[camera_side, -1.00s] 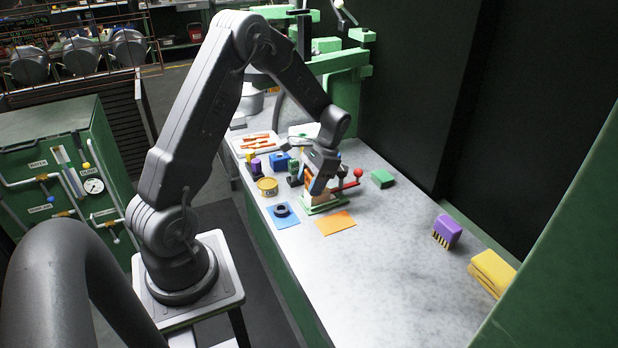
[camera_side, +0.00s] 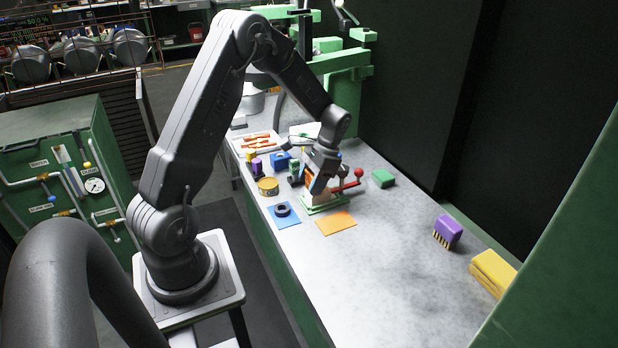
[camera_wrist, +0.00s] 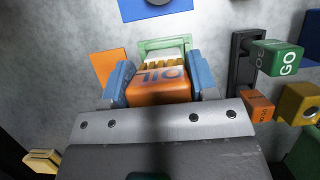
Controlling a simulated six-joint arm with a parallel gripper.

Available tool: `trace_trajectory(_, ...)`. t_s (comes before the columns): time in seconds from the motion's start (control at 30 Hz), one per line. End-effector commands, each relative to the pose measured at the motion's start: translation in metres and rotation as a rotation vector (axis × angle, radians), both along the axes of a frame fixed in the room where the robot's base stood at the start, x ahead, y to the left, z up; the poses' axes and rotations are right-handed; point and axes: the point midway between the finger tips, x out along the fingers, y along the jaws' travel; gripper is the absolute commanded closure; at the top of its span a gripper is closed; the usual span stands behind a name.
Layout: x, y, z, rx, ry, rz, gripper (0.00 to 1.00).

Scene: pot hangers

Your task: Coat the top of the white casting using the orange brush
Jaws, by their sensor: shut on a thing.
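My gripper (camera_wrist: 161,82) is shut on the orange brush (camera_wrist: 160,92), with a blue fingertip on each side of its block. The block is marked OIL, and its pale bristles point at the white casting (camera_wrist: 168,53). The casting sits in a green holder (camera_wrist: 165,43). The bristles overlap the casting in the wrist view, and I cannot tell whether they touch.
A red-knobbed lever (camera_side: 358,173) stands right beside the gripper, with a green block (camera_side: 383,179) beyond. An orange mat (camera_side: 336,222) and a blue mat (camera_side: 284,222) lie in front. A purple brush (camera_side: 448,229) and yellow stack (camera_side: 492,270) are at right; the bench between is clear.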

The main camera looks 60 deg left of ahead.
Motion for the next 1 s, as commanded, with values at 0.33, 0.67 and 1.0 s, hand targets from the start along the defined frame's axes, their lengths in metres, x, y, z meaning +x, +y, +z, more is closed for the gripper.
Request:
trace_trajectory(0.33, 0.0, -0.007, -0.001, -0.001, 0.0, 0.004, 0.69)
trace_trajectory(0.67, 0.0, 0.023, -0.001, -0.001, 0.001, 0.004, 0.69)
trace_trajectory(1.0, 0.0, 0.026, 0.035, 0.0, -0.002, 0.0, 0.69)
